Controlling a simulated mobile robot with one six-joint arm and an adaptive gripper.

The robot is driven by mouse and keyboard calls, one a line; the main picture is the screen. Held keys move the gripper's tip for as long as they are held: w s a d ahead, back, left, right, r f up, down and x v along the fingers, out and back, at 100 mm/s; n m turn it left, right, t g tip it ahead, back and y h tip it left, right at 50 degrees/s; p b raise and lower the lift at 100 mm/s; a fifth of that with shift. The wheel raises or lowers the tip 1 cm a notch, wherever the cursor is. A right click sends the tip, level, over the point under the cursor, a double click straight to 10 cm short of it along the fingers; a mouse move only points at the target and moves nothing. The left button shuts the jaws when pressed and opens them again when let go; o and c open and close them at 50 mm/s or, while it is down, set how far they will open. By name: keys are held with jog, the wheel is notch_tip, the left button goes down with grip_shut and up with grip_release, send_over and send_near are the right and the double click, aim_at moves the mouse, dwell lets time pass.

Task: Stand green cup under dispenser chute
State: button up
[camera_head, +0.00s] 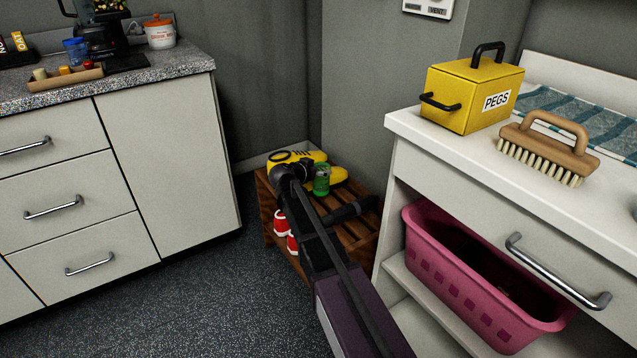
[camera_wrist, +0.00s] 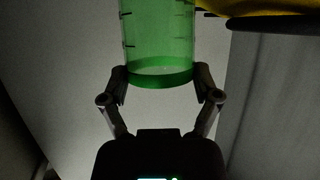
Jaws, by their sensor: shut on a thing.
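The green cup (camera_head: 321,181) is see-through with dark marks on its side. My gripper (camera_wrist: 160,80) is shut on it, one finger on each side near its base, in the wrist view (camera_wrist: 160,45). The cup's top is cut off there. In the head view the cup looks upright, in front of yellow shoes and over a low wooden rack. A black machine with a clear hopper of coloured pieces (camera_head: 104,30), likely the dispenser, stands on the speckled left counter (camera_head: 150,76). Its top is cut off, and I cannot make out a chute clearly.
Yellow shoes (camera_head: 330,173) and red shoes (camera_head: 281,226) are on the wooden rack (camera_head: 357,238). The counter holds a snack tray (camera_head: 62,80), blue cup (camera_head: 75,50) and orange-lidded jar (camera_head: 160,36). A yellow peg box (camera_head: 460,97) and brush (camera_head: 553,147) occupy the right unit.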

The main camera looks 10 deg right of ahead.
aim_at(318, 193)
jog(key=shift+f, duration=0.1)
jog(key=shift+f+b, duration=1.8)
jog(key=shift+b, duration=0.1)
jog(key=shift+f, duration=0.15)
jog(key=o, duration=0.9)
jog(key=shift+c, duration=0.2)
jog(key=shift+r, duration=0.3)
jog(key=p+v, duration=0.4)
jog(key=v, duration=0.8)
jog(key=shift+p, duration=0.35)
jog(key=shift+d+f, duration=0.1)
